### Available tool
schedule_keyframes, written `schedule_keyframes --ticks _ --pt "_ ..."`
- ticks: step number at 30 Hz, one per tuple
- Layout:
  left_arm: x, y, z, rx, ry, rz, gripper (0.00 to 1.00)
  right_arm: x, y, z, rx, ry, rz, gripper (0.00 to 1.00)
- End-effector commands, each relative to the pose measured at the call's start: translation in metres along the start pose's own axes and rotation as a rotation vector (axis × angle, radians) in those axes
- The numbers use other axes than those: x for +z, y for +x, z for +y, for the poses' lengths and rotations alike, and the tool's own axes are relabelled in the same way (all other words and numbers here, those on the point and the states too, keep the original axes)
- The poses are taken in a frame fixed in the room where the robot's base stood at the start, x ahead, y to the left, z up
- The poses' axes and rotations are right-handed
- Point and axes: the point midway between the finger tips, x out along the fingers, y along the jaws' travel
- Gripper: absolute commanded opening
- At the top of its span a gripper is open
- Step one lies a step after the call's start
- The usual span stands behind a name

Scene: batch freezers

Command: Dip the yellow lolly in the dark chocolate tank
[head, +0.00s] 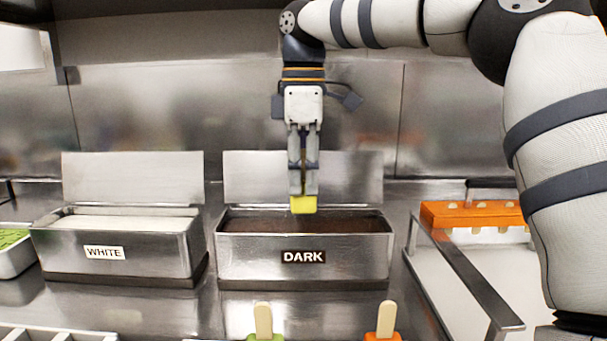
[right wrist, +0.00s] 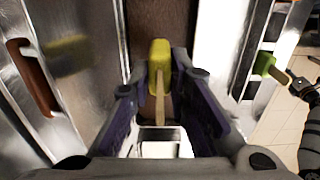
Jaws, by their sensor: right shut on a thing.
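My right gripper (head: 303,192) points straight down over the dark chocolate tank (head: 303,266), a steel box labelled DARK with its lid raised behind. It is shut on the stick of the yellow lolly (head: 303,204), which hangs below the fingertips. The right wrist view shows the yellow lolly (right wrist: 160,53) and its pale stick between the fingers. The yellow part I see has no brown coating; I cannot tell whether its lower end touches the chocolate (head: 340,223). My left gripper is not clearly seen.
The white tank (head: 150,259), labelled WHITE, stands to the left. An orange mould (head: 470,213) sits in a metal frame at the right. A green lolly (head: 265,337) and an orange lolly (head: 383,336) stand stick-up at the front. The steel wall is behind.

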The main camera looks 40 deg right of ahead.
Motion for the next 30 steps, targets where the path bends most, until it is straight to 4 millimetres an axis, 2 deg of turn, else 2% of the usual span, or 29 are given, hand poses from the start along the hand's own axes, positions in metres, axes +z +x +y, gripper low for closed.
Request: schedule_keyframes --ticks 15,30 --pt "0.000 0.000 0.000 0.000 0.000 0.000 0.40 0.000 0.003 0.000 0.000 0.000 0.000 0.00" --pt "0.000 0.000 0.000 0.000 0.000 0.000 0.40 0.000 0.036 0.000 0.000 0.001 -0.001 0.00"
